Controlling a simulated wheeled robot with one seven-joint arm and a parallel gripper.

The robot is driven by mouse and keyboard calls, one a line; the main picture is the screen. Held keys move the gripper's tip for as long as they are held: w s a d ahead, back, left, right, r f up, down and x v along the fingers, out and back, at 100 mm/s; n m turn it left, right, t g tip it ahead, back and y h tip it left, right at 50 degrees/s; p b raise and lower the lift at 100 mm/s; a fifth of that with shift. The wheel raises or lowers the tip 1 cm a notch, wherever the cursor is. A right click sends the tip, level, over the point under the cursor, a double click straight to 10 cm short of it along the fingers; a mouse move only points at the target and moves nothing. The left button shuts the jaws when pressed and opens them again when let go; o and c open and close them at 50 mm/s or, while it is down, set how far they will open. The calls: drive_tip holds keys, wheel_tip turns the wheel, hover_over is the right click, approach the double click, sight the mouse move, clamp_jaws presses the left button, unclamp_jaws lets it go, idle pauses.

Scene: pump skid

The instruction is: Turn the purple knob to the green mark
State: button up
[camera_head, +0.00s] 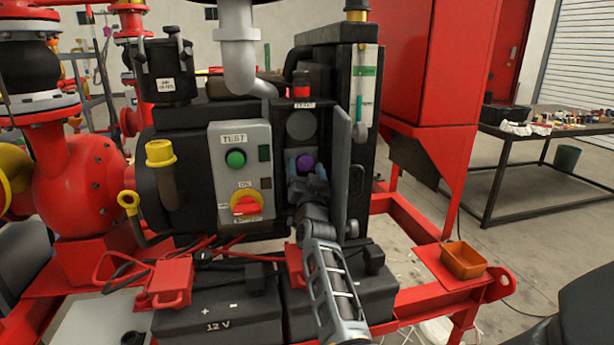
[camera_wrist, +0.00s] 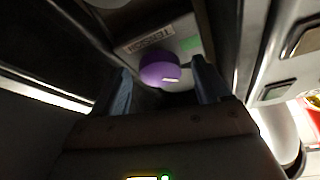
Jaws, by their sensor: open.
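The purple knob (camera_head: 305,162) sits in a dark recess of the panel, behind an open grey door. In the wrist view the knob (camera_wrist: 158,66) shows a small pale line at its lower right edge. A green mark (camera_wrist: 190,43) is on the grey plate to the upper right of the knob, so the pale line does not point at it. My gripper (camera_head: 308,184) is just below the knob in the head view. In the wrist view my gripper (camera_wrist: 161,70) is open, one finger on each side of the knob, with visible gaps. Finger contact cannot be seen.
The open grey door (camera_head: 341,175) stands close along the right of my gripper. A grey panel (camera_head: 240,172) with a green button and red-yellow switch is on the left. Black batteries (camera_head: 218,308) lie below. A printed label (camera_wrist: 150,39) is by the knob.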

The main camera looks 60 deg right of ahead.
drive_tip(key=s+a+f+p, duration=0.2)
drive_tip(key=s+a+p, duration=0.7)
drive_tip(key=a, duration=0.4)
drive_tip(key=shift+s+a+p, duration=0.15)
drive_tip(key=shift+a+p, duration=0.25)
drive_tip(key=shift+p, duration=0.4)
drive_tip(key=shift+w+d+r+m+g+h+b, duration=0.1)
drive_tip(key=shift+w+d+r+m+g+b, duration=0.5)
drive_tip(key=shift+w+d+m, duration=1.3)
drive_tip(key=shift+w+d+r+m+g+h+b, duration=0.15)
drive_tip(key=shift+w+d+m+g+b, duration=1)
drive_tip(key=shift+d, duration=1.4)
drive_tip(key=shift+w+d+r+m+g+h+b, duration=0.1)
drive_tip(key=shift+w+d+r+m+g+b, duration=0.4)
drive_tip(key=shift+w+d+m, duration=1.5)
drive_tip(key=shift+s+d+f+n, duration=0.1)
drive_tip(key=shift+s+d+n, duration=0.1)
drive_tip(key=shift+n, duration=0.05)
